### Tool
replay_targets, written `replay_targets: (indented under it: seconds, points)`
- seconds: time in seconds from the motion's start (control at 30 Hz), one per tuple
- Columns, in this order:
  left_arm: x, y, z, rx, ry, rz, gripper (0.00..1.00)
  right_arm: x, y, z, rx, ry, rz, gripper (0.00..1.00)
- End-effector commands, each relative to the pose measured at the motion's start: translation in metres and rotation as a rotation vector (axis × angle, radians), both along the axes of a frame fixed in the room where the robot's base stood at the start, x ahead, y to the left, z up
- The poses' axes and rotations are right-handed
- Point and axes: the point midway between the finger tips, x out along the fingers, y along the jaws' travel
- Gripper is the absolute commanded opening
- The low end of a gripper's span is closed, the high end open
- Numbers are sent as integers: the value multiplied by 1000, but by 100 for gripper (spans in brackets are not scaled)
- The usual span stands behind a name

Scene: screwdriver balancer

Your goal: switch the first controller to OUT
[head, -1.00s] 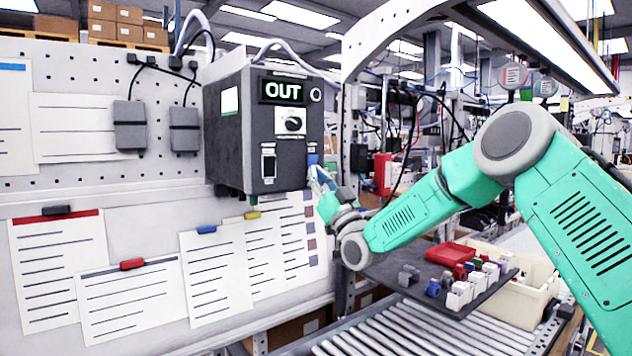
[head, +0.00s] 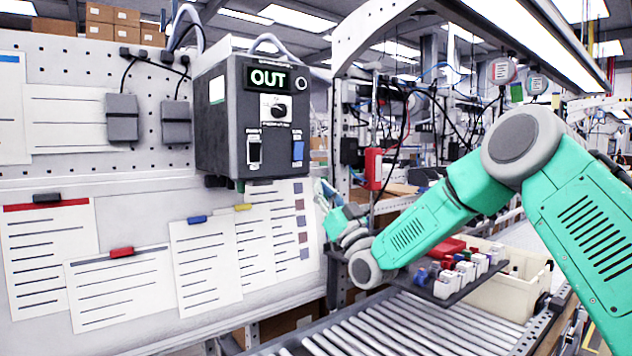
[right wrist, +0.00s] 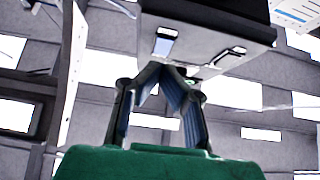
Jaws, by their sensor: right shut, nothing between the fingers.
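The controller (head: 228,135) is a dark grey box mounted on the pegboard, and its display (head: 268,78) reads OUT in green. Below the display is a round knob (head: 277,110) on a white plate. Lower on the face are a left rocker switch (head: 254,149) with a pale plate and a right blue switch (head: 298,149). My right gripper (head: 320,186) is just off the box's lower right corner, shut and empty. In the right wrist view the fingertips (right wrist: 166,70) meet near the box (right wrist: 205,40), close to its switches. Contact cannot be told. My left gripper is out of view.
Paper sheets (head: 205,268) hang below the box on the panel. A roller conveyor (head: 400,325) runs below my right arm. A dark tray of small blocks (head: 450,292) and a cream bin (head: 515,285) stand at the right. A metal post rises just right of the box.

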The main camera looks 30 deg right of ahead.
Motion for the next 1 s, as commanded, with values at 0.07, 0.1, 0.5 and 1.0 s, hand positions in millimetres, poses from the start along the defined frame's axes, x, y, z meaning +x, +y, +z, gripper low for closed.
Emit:
replay_targets:
  seconds: [0.07, 0.1, 0.5, 1.0]
  points:
    - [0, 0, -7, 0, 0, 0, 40, -11, -1, -13, 2, -1, 1, 0]
    - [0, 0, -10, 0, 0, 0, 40, -16, -1, -18, 1, -1, 2, 0]
    - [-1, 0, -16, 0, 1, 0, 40, -32, 0, -36, -2, -2, 1, 0]
    - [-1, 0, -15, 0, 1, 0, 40, -32, 0, -41, 0, 11, 3, 0]
